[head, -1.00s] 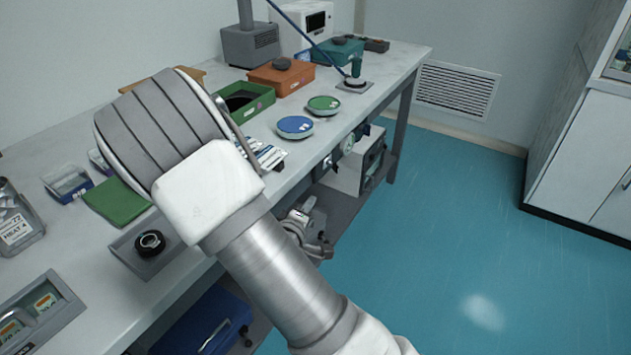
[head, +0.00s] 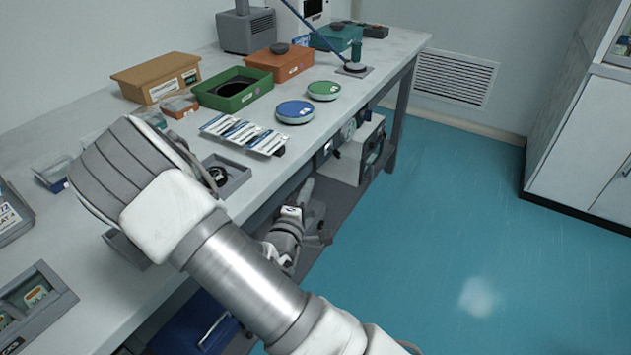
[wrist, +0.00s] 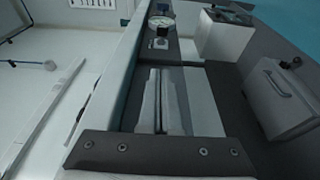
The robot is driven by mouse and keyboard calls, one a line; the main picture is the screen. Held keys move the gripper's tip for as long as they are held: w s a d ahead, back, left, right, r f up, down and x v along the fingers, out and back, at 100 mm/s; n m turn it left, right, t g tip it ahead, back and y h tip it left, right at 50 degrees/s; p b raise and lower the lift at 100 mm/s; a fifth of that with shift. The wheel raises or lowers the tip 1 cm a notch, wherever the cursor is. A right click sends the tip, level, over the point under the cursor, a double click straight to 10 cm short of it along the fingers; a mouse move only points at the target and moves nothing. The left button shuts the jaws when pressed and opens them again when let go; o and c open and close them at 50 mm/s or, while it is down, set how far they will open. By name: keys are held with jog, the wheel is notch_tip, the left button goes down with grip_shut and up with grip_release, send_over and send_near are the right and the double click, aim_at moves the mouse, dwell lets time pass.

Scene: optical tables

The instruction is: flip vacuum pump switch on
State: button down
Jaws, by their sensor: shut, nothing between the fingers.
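In the wrist view the switch plate (wrist: 160,43) lies just below the white-faced gauge (wrist: 160,22). The switch's position is too small to tell. A pale box with a dark front (head: 357,160), possibly the pump, stands under the bench. My gripper (wrist: 160,72) is shut and empty, pointing towards the switch plate with a gap between. In the head view my arm covers part of the bench, and the fingertips are hard to make out.
The bench top (head: 215,120) holds a green bin (head: 232,98), an orange bin (head: 280,66), a blue disc (head: 295,111) and flat packets (head: 245,133). The lower shelf (head: 340,195) runs under the bench. A blue case (head: 190,325) is below. The floor (head: 450,210) at right is clear.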

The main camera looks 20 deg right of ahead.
aim_at(335, 153)
jog(key=b+x, duration=0.2)
jog(key=x, duration=0.7)
jog(key=shift+s+d+f, duration=0.1)
jog(key=shift+d+f, duration=0.05)
jog(key=shift+d+b, duration=0.55)
jog(key=shift+d, duration=1.1)
